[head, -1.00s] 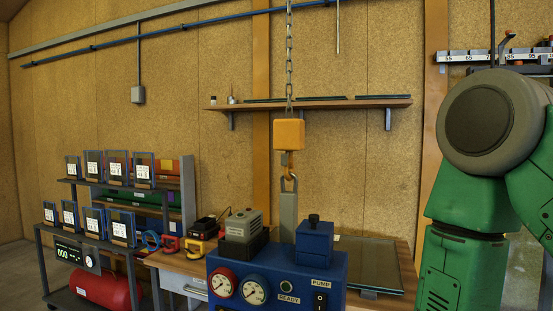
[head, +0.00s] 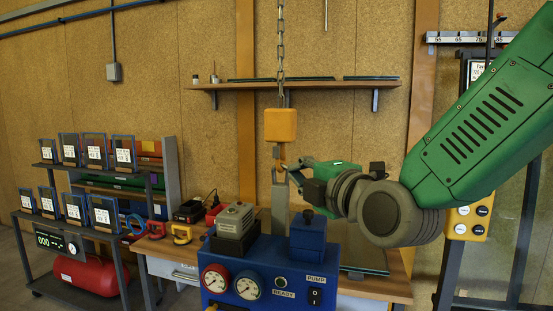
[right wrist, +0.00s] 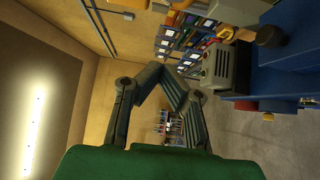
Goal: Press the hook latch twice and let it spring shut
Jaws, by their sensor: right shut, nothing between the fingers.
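The orange hook block (head: 280,125) hangs on a chain in the head view. Its metal hook (head: 282,165) sits below it, at the top of an upright grey bar (head: 280,205). The latch on the hook is too small to make out clearly. My right gripper (head: 292,167) reaches in from the right, with its fingers close beside the hook. I cannot tell whether they touch it. In the right wrist view the right gripper (right wrist: 165,78) is shut and empty, and the hook cannot be made out. My left gripper is not in view.
A blue pump console (head: 262,262) with gauges stands in front, below the hook. A wooden shelf (head: 300,84) crosses the wall behind. A rack with framed panes (head: 75,210) stands at left. A yellow button pendant (head: 468,222) hangs at right.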

